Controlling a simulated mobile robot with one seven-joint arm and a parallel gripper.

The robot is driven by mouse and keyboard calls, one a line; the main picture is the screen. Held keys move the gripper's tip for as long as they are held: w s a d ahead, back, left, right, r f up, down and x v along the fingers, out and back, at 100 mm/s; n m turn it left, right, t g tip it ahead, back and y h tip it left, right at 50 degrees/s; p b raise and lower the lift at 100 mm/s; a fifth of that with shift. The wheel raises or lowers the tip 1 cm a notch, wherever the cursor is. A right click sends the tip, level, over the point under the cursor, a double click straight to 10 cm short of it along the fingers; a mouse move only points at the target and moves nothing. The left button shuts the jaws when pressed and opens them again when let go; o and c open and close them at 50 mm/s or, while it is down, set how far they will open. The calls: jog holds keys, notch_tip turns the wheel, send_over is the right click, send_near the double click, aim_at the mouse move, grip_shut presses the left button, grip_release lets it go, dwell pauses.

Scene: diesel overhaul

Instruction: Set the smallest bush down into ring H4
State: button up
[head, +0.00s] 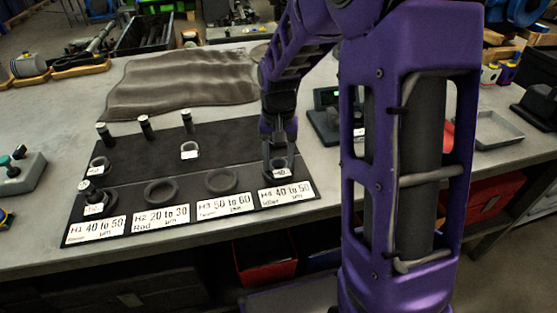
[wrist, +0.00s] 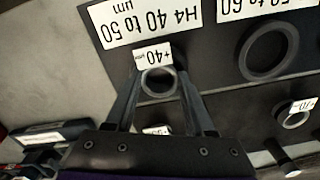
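My gripper (head: 279,160) points down at the H4 place, at the right end of the mat's front row. In the wrist view its two fingers (wrist: 158,82) lie along both sides of a small metal bush (wrist: 158,80) tagged +40, with no clear gap. Ring H4 is mostly hidden by the fingers and bush, so how deep the bush sits cannot be told. The H4 label, "40 to 50" (head: 287,193), lies just in front. Another bush (head: 189,150) stands behind the middle of the mat; it also shows in the wrist view (wrist: 293,117).
Empty rings H2 (head: 161,192) and H3 (head: 221,182) lie to the left. Several upright pins (head: 145,127) line the mat's back. A grey tray (head: 497,131) is at right.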

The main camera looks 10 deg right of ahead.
jog(key=o, duration=0.5)
jog(key=shift+f, duration=0.15)
jog(key=shift+c, duration=0.2)
jog(key=shift+o, duration=0.2)
jog(key=shift+s, duration=0.1)
jog(key=shift+d, duration=0.15)
notch_tip(320, 180, up, 18)
jog(key=p, duration=0.2)
jog(key=shift+a+f+p, duration=0.15)
jog(key=shift+a+p, duration=0.1)
jog(key=shift+p, duration=0.1)
